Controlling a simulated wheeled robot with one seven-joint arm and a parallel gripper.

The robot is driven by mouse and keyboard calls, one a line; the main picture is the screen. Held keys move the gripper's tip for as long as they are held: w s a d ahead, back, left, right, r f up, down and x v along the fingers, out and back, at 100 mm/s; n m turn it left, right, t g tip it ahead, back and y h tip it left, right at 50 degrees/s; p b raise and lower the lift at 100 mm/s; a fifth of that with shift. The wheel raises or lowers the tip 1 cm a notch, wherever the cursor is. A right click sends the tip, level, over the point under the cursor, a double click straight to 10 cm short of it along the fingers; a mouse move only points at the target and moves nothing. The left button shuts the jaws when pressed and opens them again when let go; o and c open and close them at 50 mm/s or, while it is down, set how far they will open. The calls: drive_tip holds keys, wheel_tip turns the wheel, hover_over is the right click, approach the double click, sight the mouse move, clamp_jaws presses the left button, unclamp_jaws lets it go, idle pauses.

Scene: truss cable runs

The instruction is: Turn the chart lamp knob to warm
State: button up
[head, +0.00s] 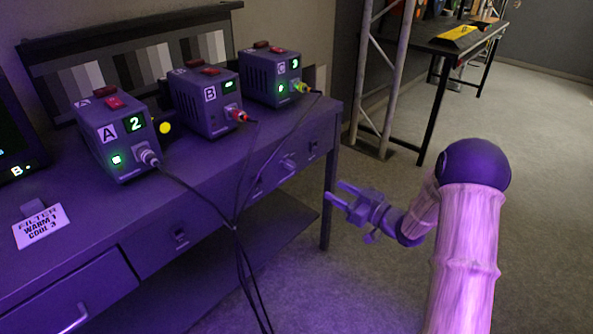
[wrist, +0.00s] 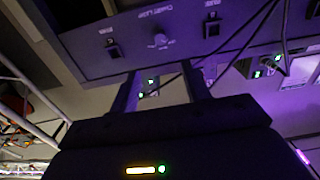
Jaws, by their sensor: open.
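A card (head: 40,227) on the desk reads "FILTER WARM 1 COOL 3".
Boxes A (head: 113,145), B (head: 208,108) and C (head: 272,83) stand on the desk; A displays 2. Their dark cables (head: 236,228) hang before the desk front. Small switches (head: 180,237) flank the knob. A truss (head: 377,85) stands behind right. Floor at right is clear.

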sight(293, 167)
drive_tip(key=b+x, duration=0.3)
drive_tip(key=x, duration=1.3)
drive_tip(key=shift+b, duration=0.3)
drive_tip(key=c, duration=1)
